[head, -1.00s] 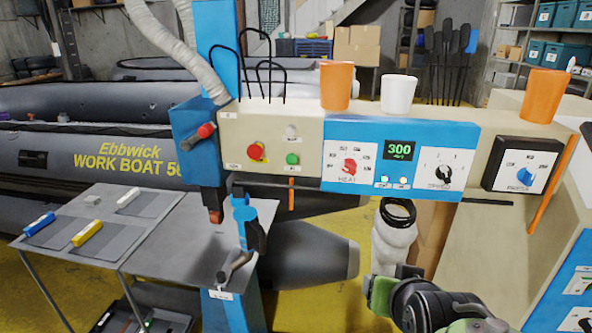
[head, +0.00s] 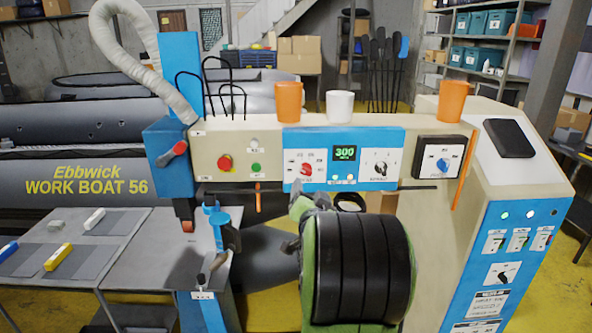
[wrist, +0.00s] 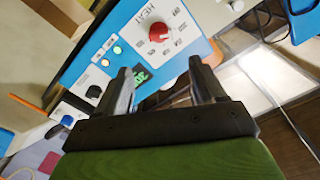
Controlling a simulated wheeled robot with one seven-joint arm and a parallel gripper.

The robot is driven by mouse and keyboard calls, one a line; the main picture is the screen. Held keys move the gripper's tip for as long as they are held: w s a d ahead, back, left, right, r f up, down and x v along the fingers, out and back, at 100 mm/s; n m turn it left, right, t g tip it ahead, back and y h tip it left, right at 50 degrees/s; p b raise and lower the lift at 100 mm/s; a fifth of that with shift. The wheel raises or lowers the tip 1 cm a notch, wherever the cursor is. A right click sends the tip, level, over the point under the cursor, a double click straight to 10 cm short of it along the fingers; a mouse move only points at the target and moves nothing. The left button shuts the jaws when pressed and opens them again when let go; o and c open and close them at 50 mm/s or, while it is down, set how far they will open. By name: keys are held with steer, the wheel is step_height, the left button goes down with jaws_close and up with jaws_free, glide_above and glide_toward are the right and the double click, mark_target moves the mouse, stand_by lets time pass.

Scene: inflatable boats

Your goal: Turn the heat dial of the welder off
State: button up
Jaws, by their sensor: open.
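The welder's heat dial (head: 306,168) is a red knob on a blue-and-white panel, left of a lit green display (head: 345,153) reading 300. In the wrist view the red heat dial (wrist: 158,32) shows clearly beside the printed word HEAT, its pointer hard to read. My gripper (wrist: 161,78) is open and empty, its two dark fingers pointing at the panel. The dial lies just beyond the fingertips, between their lines and apart from them. The display shows partly between the fingers. In the head view my green-and-black arm stands before the panel and largely hides the gripper.
A black-pointer dial (head: 381,168) and a blue dial (head: 443,165) sit right of the display. A red button (head: 225,162) and green button (head: 256,168) are to the left. Orange cups (head: 289,101) and a white cup (head: 340,105) stand on top. A dark rod juts below the panel.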

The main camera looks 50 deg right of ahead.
mark_target(306, 171)
steer(key=p+x, duration=0.3)
steer(key=x, duration=0.9)
steer(key=shift+w, duration=0.15)
steer(key=shift+a, duration=0.1)
steer(key=c, duration=1)
